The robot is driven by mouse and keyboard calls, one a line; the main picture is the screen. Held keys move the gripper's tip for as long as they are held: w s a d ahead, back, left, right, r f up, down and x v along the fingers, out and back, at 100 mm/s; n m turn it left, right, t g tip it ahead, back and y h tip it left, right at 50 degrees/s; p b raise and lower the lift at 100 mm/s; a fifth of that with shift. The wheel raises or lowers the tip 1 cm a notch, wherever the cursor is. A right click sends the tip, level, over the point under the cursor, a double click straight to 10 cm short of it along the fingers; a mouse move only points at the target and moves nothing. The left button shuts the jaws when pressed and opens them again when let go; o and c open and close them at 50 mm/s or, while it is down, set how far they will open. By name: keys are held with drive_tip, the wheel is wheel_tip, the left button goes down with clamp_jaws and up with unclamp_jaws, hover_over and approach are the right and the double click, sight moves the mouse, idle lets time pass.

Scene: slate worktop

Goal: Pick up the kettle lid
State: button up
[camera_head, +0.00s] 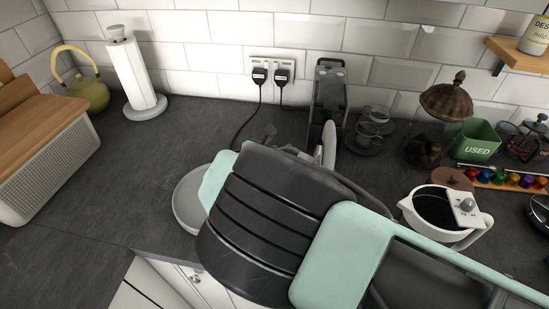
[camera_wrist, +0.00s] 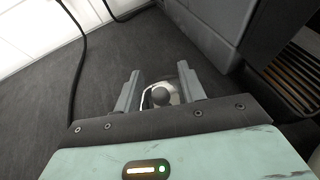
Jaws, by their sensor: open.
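What looks like the kettle lid, a small pale disc with a round grey knob (camera_wrist: 160,96), lies on the dark worktop in the wrist view. My gripper (camera_wrist: 160,72) is open above it, with one finger to each side of the knob. I cannot tell whether the fingers touch it. In the head view my arm hides this lid and most of my gripper. A yellow-green kettle (camera_head: 86,93) with a looped handle stands at the back left. A white open jug (camera_head: 432,235) with dark inside stands at the right.
A dark coffee machine (camera_head: 330,88) stands close to the right of my gripper. Black cords run from the wall sockets (camera_head: 272,66). A paper towel holder (camera_head: 133,78) and a wooden-topped bin (camera_head: 55,165) are at the left. The left middle worktop is clear.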

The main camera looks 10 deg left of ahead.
clamp_jaws()
